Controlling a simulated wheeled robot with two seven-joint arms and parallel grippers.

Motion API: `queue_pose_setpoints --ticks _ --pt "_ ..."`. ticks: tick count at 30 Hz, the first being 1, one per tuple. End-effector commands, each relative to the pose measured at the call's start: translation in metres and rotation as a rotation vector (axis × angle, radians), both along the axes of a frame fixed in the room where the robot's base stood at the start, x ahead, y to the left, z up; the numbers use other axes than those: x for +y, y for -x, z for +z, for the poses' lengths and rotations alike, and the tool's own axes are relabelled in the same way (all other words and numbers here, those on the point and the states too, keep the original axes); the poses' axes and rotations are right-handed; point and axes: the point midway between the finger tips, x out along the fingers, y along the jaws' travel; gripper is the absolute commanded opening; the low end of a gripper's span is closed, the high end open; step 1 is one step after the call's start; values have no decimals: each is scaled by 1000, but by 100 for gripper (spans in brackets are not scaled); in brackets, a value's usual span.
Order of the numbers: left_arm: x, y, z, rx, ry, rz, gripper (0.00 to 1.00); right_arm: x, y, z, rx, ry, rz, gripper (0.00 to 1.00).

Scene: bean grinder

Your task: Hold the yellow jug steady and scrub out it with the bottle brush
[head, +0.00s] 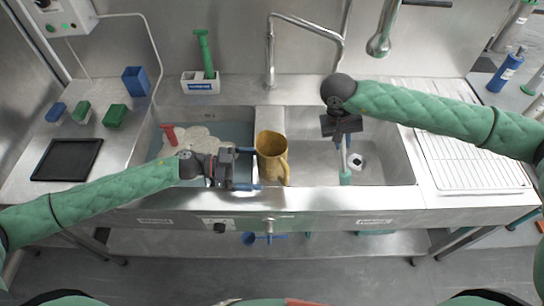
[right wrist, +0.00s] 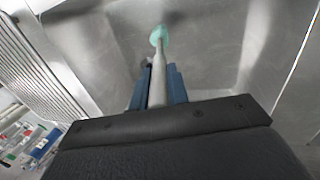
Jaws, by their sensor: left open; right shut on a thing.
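The yellow jug (head: 270,152) stands upright at the divider between the two sink basins, its handle towards the lower right. My left gripper (head: 251,168) is open at the jug's left side, its blue fingertips reaching the jug's edge; I cannot tell whether they touch it. My right gripper (head: 343,143) is shut on the bottle brush (head: 344,164) over the right basin, right of the jug and apart from it. The brush points downward with its teal head (head: 345,177) lowest. In the right wrist view the grey brush handle (right wrist: 157,80) sits between the blue fingers.
The left basin (head: 233,118) holds water, foam and a red-handled item (head: 169,134). A tap (head: 271,60) rises behind the divider, and a spray head (head: 379,45) hangs above the right basin. A green brush (head: 205,55) stands in a holder behind. A ribbed drainboard (head: 460,150) lies right.

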Motion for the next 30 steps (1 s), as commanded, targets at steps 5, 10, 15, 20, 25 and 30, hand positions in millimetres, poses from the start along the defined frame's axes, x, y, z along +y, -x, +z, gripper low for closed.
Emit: queue_pose_setpoints --ticks 5,10,15,20,25,30 --pt "-22 0 4 0 2 -1 100 0 0 12 -1 0 0 0" --pt "-38 -1 0 1 1 1 100 0 0 21 0 0 0 0" --pt "-48 0 -3 0 1 0 100 0 0 25 0 0 0 0" --pt "-50 0 -5 -1 0 0 100 0 0 26 0 0 0 0" --pt "-50 0 -5 0 0 1 100 0 0 26 0 0 0 0" --pt "-50 0 -5 0 0 1 76 0 0 26 0 0 0 0"
